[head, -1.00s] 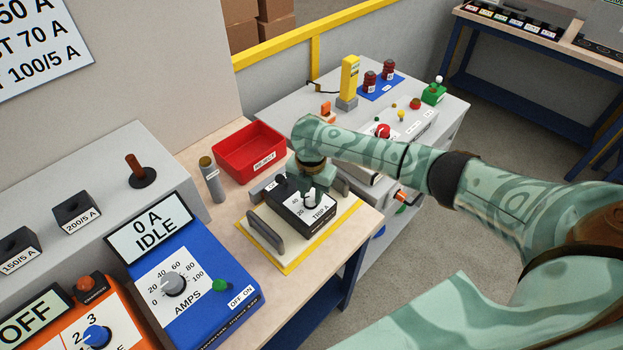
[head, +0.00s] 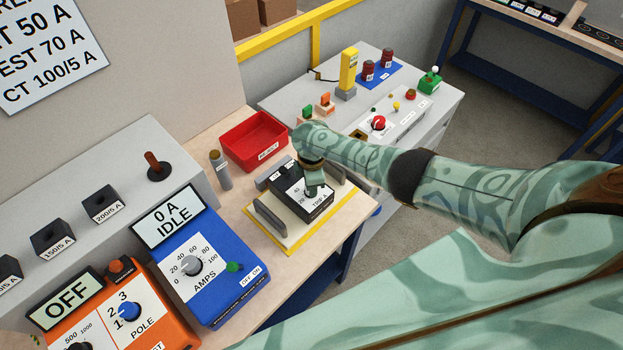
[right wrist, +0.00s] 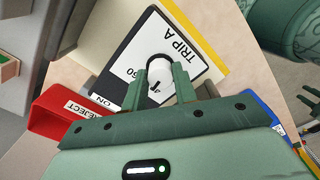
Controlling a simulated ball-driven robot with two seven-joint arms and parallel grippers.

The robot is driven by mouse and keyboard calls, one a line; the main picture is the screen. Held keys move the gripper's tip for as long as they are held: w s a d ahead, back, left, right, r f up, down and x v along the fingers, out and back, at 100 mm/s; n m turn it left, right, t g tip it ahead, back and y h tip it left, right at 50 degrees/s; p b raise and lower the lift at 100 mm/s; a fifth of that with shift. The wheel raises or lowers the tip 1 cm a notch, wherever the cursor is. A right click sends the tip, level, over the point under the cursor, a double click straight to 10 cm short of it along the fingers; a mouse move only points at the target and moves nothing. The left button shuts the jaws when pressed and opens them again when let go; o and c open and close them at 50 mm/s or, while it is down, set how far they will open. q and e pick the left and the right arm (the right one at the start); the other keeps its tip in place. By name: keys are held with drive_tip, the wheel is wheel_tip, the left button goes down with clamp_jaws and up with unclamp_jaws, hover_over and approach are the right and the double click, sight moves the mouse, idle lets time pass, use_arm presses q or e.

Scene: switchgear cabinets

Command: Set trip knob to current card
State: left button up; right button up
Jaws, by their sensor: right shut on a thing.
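The trip relay (head: 318,207), a black box with a white dial face marked TRIP A, sits on a cream, yellow-edged fixture. My right gripper (head: 312,189) reaches down onto the dial. The knob's dark mark points toward the gripper side; 60 is readable nearby. The fingers hide much of the scale. The current card (head: 50,55) on the wall reads 50 A, 70 A and CT 100/5 A; its top is cut off.
Grey handles (head: 270,216) flank the relay. A red reject bin (head: 253,141) and a grey cylinder (head: 220,170) stand behind. The blue current unit (head: 215,270) reads 0 A IDLE. Green finger-like parts, possibly my left gripper (right wrist: 308,100), show at the wrist view's edge.

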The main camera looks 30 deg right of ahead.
drive_tip(key=shift+m+p, duration=0.4)
drive_tip(key=shift+m, duration=0.6)
drive_tip(key=o, duration=1)
wheel_tip(320, 180, up, 16)
drive_tip(key=p, duration=0.6)
drive_tip(key=shift+r, duration=0.15)
